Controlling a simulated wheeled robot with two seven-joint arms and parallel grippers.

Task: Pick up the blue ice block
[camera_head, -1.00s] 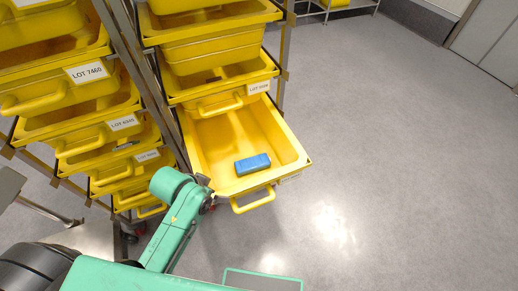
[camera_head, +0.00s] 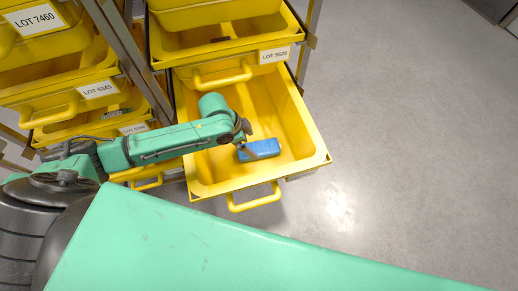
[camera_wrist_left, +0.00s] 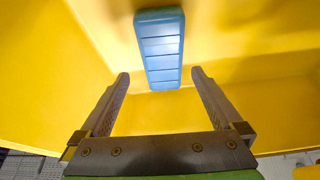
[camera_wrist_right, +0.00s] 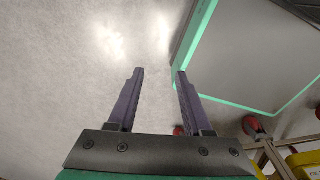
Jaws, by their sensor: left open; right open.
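The blue ice block (camera_head: 262,149) lies in an open yellow drawer tray (camera_head: 314,135) that is pulled out of the rack. In the left wrist view the block (camera_wrist_left: 160,47) lies ahead, its long side running away from me. My left gripper (camera_head: 247,142) is over the tray beside the block and partly covers it. In the left wrist view its two fingers (camera_wrist_left: 160,75) are apart, with the block's near end ahead of the gap; I cannot tell the exact distance. My right gripper (camera_wrist_right: 157,72) is open and empty above grey floor, away from the tray.
The rack's other yellow trays (camera_head: 225,35) stand above and behind the open one, with more trays (camera_head: 60,90) at the left. A metal rack post (camera_head: 125,45) stands between them. The tray's walls surround the block. Grey floor (camera_head: 420,130) at the right is clear.

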